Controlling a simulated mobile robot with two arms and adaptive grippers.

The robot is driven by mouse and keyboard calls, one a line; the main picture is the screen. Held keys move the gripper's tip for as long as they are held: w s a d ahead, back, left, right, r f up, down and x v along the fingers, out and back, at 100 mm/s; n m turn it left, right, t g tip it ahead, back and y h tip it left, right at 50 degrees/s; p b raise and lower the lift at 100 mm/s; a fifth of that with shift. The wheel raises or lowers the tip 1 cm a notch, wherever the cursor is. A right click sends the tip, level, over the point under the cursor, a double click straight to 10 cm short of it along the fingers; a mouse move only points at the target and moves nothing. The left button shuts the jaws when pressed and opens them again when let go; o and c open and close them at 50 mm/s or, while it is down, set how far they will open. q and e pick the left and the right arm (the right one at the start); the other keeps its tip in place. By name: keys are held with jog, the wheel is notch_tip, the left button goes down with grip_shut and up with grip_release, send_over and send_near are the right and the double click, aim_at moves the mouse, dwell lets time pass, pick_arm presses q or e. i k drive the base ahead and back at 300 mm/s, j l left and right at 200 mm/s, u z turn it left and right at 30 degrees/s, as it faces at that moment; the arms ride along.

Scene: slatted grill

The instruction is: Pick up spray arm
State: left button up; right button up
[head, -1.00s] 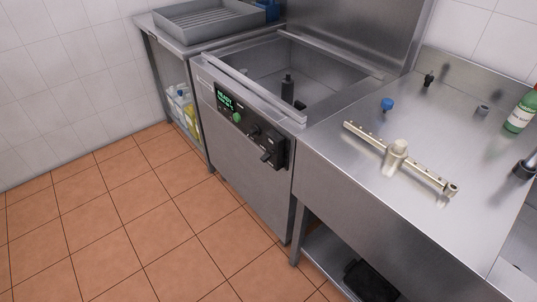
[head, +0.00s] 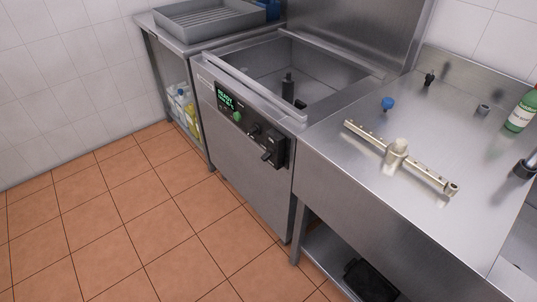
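The spray arm (head: 425,174) is a pale metallic tube with small nozzles along it and a thick hub at its middle. It lies on the steel counter (head: 350,175) on the right of the head view, running from upper left to lower right. Nothing touches it from above. Neither of my grippers shows in the head view.
Left of the counter stands an open dishwasher (head: 235,170) with an upright dark post (head: 287,88) in its basin. A blue knob (head: 388,104), a small black fitting (head: 429,78), a grey cap (head: 483,109) and a green bottle (head: 521,112) stand behind the spray arm. Tiled floor (head: 130,225) is clear.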

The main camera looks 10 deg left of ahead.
aim_at(397, 153)
jog(key=z, duration=1.8)
jog(key=k+j+z, duration=0.15)
jog(key=k+j, duration=0.15)
jog(key=j, duration=0.15)
jog(key=i, duration=0.5)
